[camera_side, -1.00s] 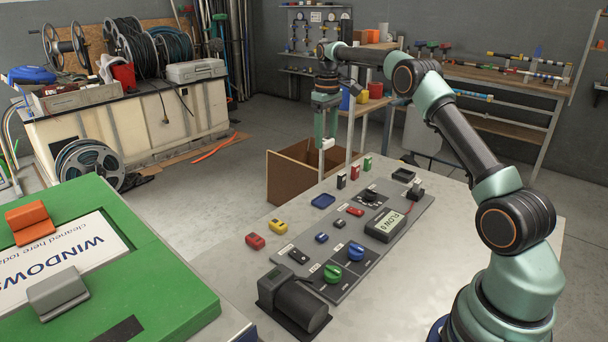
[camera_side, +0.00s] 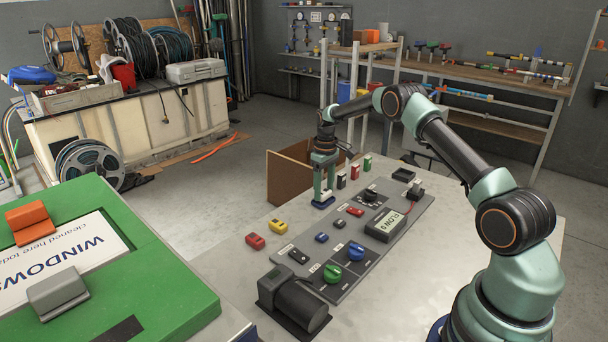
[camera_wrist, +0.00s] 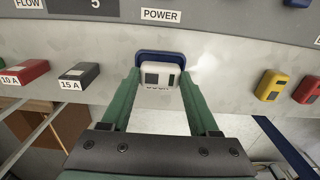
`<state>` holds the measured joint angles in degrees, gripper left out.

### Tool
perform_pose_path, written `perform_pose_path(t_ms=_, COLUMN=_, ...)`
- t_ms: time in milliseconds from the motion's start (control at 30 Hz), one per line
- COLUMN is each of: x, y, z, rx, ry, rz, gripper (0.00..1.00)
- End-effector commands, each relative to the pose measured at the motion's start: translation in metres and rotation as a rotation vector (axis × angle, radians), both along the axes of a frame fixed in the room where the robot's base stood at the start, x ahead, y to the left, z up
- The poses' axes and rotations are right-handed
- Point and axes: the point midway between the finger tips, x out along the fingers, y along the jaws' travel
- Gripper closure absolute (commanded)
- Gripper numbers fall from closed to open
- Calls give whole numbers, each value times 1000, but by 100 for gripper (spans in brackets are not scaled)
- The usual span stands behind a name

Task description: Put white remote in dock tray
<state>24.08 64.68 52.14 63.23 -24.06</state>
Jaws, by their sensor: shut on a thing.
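The white remote (camera_wrist: 158,74), with dark square keys, is between the two green fingers of my gripper (camera_wrist: 160,82) in the wrist view. My gripper is shut on it. The blue tray (camera_wrist: 145,54), likely the dock tray, lies directly behind and around the remote in that view, its far rim showing. In the side view my gripper (camera_side: 323,193) is low over the blue tray (camera_side: 323,205), fingers pointing down, with the remote (camera_side: 326,194) mostly hidden by the fingers. I cannot tell whether the remote touches the tray floor.
The grey panel (camera_side: 345,245) with knobs and a display lies to the right. Yellow (camera_side: 278,227) and red (camera_side: 255,241) blocks stand at the left, and red (camera_side: 355,171) and black (camera_side: 341,180) ones behind. A dark empty tray (camera_side: 403,175) is farther right.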

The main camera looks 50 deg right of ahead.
Motion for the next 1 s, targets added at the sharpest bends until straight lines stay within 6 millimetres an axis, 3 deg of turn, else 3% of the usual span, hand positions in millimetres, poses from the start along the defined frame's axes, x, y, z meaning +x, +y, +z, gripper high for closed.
perform_pose_path(t_ms=100, x=0, y=0, z=-10, rx=0, ry=-1, rz=0, gripper=92)
perform_pose_path(t_ms=433, x=0, y=0, z=-12, rx=0, ry=-1, rz=0, gripper=92)
perform_pose_path(t_ms=467, x=0, y=0, z=-13, rx=0, ry=0, rz=0, gripper=35)
perform_pose_path(t_ms=533, x=0, y=0, z=-12, rx=0, ry=-1, rz=0, gripper=9)
perform_pose_path(t_ms=867, x=0, y=0, z=-11, rx=-1, ry=-1, rz=0, gripper=9)
perform_pose_path(t_ms=1000, x=1, y=-1, z=0, rx=-2, ry=-4, rz=0, gripper=9)
